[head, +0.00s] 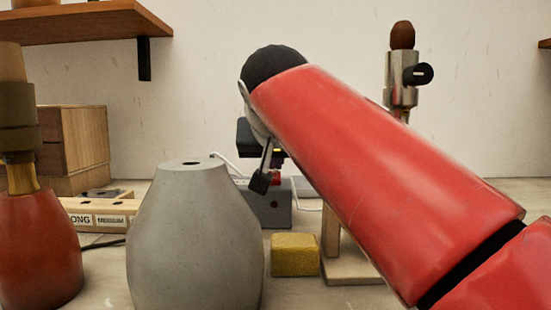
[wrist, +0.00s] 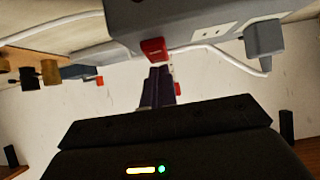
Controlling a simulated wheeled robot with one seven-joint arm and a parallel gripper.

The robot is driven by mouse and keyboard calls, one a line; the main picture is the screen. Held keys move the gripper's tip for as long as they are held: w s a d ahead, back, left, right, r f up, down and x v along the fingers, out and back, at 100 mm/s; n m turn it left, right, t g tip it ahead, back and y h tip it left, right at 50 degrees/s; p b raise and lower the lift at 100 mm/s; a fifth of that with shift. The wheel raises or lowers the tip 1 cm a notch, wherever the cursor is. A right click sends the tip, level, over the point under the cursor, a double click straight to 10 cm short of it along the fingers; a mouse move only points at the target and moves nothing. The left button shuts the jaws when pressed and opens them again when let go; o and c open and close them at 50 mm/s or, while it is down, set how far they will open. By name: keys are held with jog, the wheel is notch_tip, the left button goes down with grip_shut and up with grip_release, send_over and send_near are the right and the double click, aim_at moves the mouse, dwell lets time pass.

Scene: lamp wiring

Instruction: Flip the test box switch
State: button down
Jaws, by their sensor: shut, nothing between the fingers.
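The test box is a grey box (head: 270,215) on the table, partly hidden behind the grey lamp base and my arm. In the wrist view the test box (wrist: 125,18) is at the top, with a red rocker switch (wrist: 152,48) on its edge. My gripper (wrist: 160,69) is shut and empty, with its dark fingertips right at the switch. I cannot tell whether they touch it. A socket plate (wrist: 208,33) and a grey plug (wrist: 264,38) with a white cable are beside the switch. In the head view the fingertips are hard to make out.
A grey conical lamp base (head: 195,240) stands in front of the box. A red lamp base (head: 40,245) is at the left. A yellow block (head: 295,255) and a wooden stand (head: 350,268) are at the right. A labelled wooden tray (head: 95,210) lies behind, with a shelf (head: 80,25) above.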

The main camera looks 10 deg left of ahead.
jog(key=shift+r+p, duration=0.1)
jog(key=shift+p, duration=0.2)
jog(key=shift+w+g+p, duration=0.15)
jog(key=shift+g+p, duration=0.15)
jog(key=shift+p, duration=0.35)
jog(key=shift+f, duration=0.35)
jog(key=shift+s+d+f+b, duration=0.15)
jog(key=shift+s+b, duration=0.5)
jog(key=shift+s, duration=0.15)
